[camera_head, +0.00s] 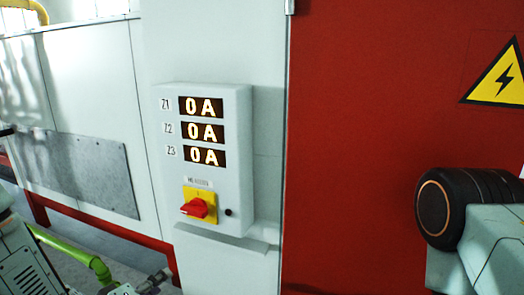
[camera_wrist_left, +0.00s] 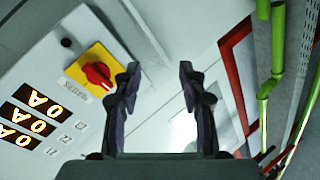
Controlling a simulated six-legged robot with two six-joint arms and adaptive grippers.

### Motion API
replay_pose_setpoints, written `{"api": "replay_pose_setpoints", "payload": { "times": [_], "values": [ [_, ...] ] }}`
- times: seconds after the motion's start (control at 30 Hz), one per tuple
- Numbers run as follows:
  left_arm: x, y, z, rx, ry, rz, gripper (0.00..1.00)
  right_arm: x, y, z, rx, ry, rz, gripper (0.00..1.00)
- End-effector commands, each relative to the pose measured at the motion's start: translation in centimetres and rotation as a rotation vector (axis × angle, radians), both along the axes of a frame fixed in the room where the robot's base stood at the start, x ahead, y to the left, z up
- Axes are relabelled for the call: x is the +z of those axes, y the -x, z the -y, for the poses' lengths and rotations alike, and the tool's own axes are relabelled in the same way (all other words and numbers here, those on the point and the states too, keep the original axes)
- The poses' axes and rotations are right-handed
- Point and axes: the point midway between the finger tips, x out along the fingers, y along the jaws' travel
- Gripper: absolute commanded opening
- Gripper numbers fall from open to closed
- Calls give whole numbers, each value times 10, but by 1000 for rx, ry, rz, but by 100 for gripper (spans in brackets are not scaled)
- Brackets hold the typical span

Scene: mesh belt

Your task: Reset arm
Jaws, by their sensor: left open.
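My left gripper (camera_head: 152,282) shows at the bottom edge of the head view, low and left of the control box. In the left wrist view its two dark fingers (camera_wrist_left: 157,78) stand apart with nothing between them. The grey control box (camera_head: 208,160) is on the wall and has three lit displays reading 0 A. Its red rotary switch (camera_head: 197,208) sits on a yellow plate. The same switch (camera_wrist_left: 97,74) is left of the fingers in the wrist view, apart from them. My right gripper is not in view.
A red panel (camera_head: 350,130) fills the right of the head view, with a yellow electrical warning sign (camera_head: 497,78). Green pipes (camera_head: 75,250) run low at the left. A red frame rail (camera_head: 100,228) runs under the pale wall panels.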

Motion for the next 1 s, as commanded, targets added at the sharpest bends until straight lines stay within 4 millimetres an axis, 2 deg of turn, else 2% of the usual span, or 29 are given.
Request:
{"api": "replay_pose_setpoints", "payload": {
  "times": [0.03,0.1,0.17,0.3,0.4,0.5,0.6,0.73,1.0],
  "values": [
    [-24,18,4,-34,-95,-80,42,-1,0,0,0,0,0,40],
    [-57,49,6,-95,-235,-202,42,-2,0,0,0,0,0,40],
    [-83,79,8,-161,-341,-310,42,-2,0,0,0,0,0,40],
    [-131,158,12,-335,-527,-549,42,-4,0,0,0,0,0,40],
    [-153,218,12,-456,-612,-711,42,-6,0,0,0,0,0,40],
    [-166,270,12,-539,-655,-846,42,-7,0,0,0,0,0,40],
    [-173,307,12,-585,-674,-931,42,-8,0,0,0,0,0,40],
    [-180,327,14,-629,-687,-965,42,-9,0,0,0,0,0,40],
    [-181,329,14,-629,-684,-969,42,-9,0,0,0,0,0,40]
  ]
}}
